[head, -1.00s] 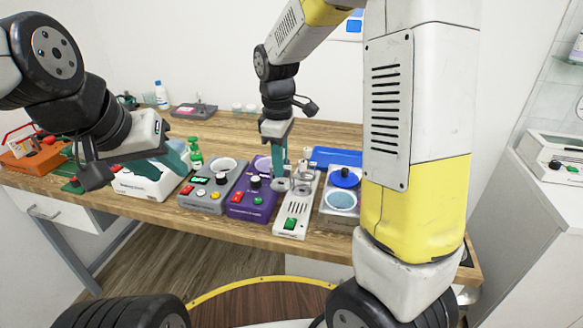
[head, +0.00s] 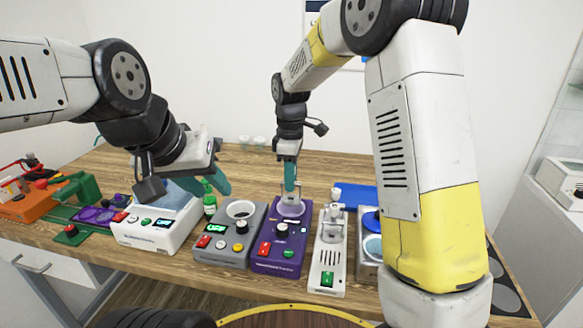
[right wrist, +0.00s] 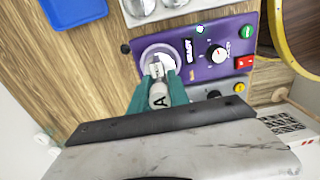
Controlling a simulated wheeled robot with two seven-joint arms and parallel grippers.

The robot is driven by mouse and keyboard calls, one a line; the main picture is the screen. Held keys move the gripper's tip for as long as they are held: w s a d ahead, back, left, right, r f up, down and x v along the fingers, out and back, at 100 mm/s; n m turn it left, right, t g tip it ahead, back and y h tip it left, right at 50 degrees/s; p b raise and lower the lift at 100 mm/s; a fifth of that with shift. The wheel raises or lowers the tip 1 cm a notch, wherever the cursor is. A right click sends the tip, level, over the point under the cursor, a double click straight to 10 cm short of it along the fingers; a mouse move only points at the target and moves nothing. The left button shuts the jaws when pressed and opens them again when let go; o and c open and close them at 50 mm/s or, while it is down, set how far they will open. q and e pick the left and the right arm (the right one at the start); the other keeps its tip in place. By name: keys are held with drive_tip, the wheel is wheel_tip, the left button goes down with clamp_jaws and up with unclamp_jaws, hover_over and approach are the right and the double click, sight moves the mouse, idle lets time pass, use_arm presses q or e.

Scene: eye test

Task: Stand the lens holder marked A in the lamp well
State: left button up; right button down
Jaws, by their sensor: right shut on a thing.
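My right gripper (right wrist: 160,84) is shut on the lens holder marked A (right wrist: 158,100), a pale piece with a black A on it, in the right wrist view. In the head view my right gripper (head: 290,186) points down over the purple device, and the holder is hardly discernible there. The holder's far end is at the round pale ring (right wrist: 158,57) on the purple device (head: 276,252); I cannot tell whether it is inside or just above. No lamp well label is readable.
A narrow white device (head: 327,262) with upright pieces stands right of the purple one, and a grey device (head: 229,247) stands close on its left. A blue tray (head: 360,195) lies behind right. A green bottle (head: 209,203) stands behind the grey device.

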sight(291, 199)
drive_tip(key=shift+f, duration=3.45)
drive_tip(key=shift+f, duration=0.3)
drive_tip(key=c, duration=1)
unclamp_jaws()
drive_tip(key=shift+o, duration=0.2)
drive_tip(key=shift+r, duration=3.05)
